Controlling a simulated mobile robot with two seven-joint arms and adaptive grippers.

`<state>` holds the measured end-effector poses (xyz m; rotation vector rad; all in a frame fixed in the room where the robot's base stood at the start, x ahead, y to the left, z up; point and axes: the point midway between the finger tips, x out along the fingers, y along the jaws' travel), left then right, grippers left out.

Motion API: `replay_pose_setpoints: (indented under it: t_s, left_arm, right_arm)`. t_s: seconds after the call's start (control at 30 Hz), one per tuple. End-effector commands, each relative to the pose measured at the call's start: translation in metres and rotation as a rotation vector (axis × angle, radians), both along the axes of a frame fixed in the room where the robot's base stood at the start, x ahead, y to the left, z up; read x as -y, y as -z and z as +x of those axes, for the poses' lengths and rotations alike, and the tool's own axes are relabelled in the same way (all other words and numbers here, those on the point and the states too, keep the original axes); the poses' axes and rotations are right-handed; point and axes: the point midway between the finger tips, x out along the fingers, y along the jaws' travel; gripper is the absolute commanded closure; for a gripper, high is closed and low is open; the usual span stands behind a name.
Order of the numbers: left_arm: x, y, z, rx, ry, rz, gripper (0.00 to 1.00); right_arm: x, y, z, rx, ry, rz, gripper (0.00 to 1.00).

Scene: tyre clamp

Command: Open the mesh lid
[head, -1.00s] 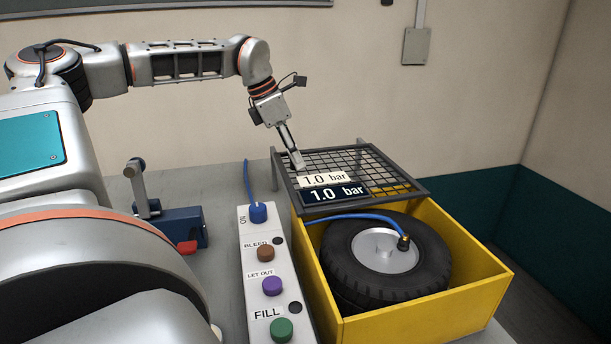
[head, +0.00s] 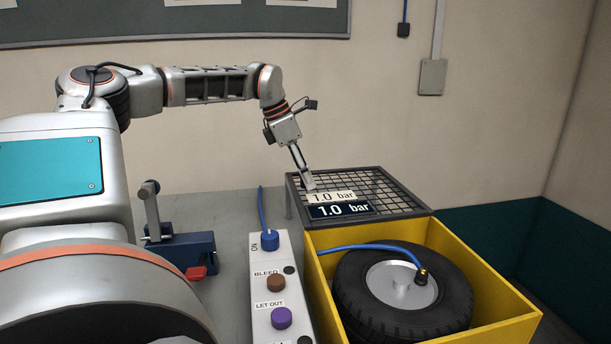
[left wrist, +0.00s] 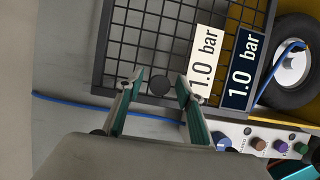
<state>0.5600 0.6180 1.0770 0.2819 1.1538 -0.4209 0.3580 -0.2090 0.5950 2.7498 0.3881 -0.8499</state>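The mesh lid (head: 385,192) is a dark-framed grid lying about level at the back of the yellow box (head: 495,290); the tyre (head: 440,312) in front of it is uncovered. The lid also shows in the left wrist view (left wrist: 150,40). My left gripper (head: 309,184) points down at the lid's left part. Contact cannot be told. My right gripper is not in view.
Two "1.0 bar" labels (head: 340,209) show over the lid's front left. A white control panel (head: 272,300) with coloured buttons stands left of the box. A blue clamp-like device (head: 180,250) is further left. A blue hose (head: 375,246) runs to the wheel. A wall is behind.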

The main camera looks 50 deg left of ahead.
Motion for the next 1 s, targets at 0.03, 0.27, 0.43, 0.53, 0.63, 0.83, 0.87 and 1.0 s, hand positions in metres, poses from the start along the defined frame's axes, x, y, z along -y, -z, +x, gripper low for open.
replay_pose_setpoints:
  t_s: [0.03,0.27,0.43,0.53,0.63,0.83,0.87,1.0]
  left_arm:
    - [0.0,0.0,0.0,0.0,0.0,0.0,0.63]
    - [0.0,-0.001,0.0,0.0,0.0,0.0,0.63]
    - [-0.002,-0.014,-0.004,0.003,0.0,0.002,0.63]
    - [-0.006,-0.031,-0.01,0.004,-0.002,0.002,0.63]
    - [-0.009,-0.05,-0.017,0.004,-0.002,0.002,0.63]
    - [-0.016,-0.085,-0.031,0.002,-0.002,0.002,0.63]
    - [-0.017,-0.089,-0.032,0.002,-0.002,0.002,0.63]
    - [-0.02,-0.104,-0.038,0.002,-0.002,0.001,0.63]
  right_arm:
    - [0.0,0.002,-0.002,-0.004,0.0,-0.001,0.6]
    - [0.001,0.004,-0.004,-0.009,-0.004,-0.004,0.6]
    - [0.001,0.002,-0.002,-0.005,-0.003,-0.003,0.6]
    - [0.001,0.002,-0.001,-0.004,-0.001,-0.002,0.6]
    - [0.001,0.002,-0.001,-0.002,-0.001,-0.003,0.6]
    - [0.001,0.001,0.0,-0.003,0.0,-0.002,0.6]
    - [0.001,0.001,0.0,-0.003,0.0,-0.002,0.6]
    - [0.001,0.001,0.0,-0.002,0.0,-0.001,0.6]
